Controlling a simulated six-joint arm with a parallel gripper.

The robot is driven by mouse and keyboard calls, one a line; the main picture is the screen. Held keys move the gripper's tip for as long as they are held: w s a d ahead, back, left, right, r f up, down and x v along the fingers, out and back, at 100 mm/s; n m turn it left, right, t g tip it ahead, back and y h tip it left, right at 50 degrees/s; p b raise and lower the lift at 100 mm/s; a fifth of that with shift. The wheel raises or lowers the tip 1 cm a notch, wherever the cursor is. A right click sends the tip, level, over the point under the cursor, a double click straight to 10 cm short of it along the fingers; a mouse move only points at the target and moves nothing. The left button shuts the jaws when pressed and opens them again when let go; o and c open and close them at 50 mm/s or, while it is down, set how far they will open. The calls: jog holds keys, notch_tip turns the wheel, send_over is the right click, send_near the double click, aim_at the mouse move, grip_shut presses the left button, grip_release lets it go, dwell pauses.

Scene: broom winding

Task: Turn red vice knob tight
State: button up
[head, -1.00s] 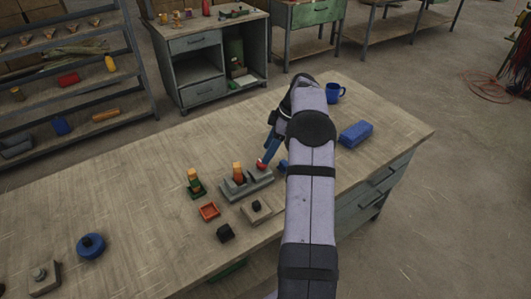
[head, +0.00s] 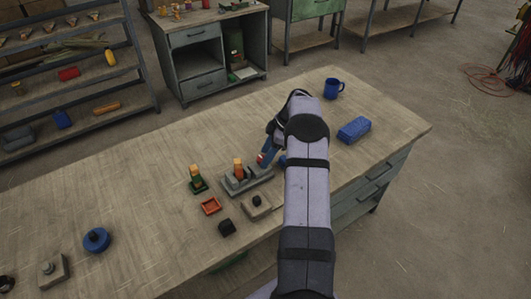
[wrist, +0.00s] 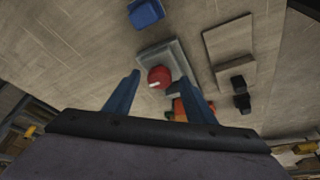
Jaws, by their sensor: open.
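The grey vice (head: 247,185) stands on the workbench with an orange and yellow piece (head: 238,170) at its left part. The red vice knob (wrist: 157,75) is round with a pale mark and sits on the vice's grey body (wrist: 178,55) in the wrist view. In the head view my gripper (head: 264,160) is at the right end of the vice and hides most of the knob. In the wrist view my gripper (wrist: 159,75) is open, with one blue finger on each side of the knob. I cannot tell whether either finger touches it.
A blue block (wrist: 147,13) lies close beside the vice. A green-based piece (head: 196,180), a red tray (head: 210,206), a black block (head: 226,227) and a plate with a black knob (head: 256,208) stand nearby. A blue box (head: 354,130) and mug (head: 333,88) are farther right.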

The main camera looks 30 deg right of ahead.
jog(key=shift+w+a+f, duration=0.1)
jog(key=shift+a+f, duration=0.05)
jog(key=shift+f, duration=0.25)
jog(key=c, duration=1)
jog(key=shift+c, duration=0.2)
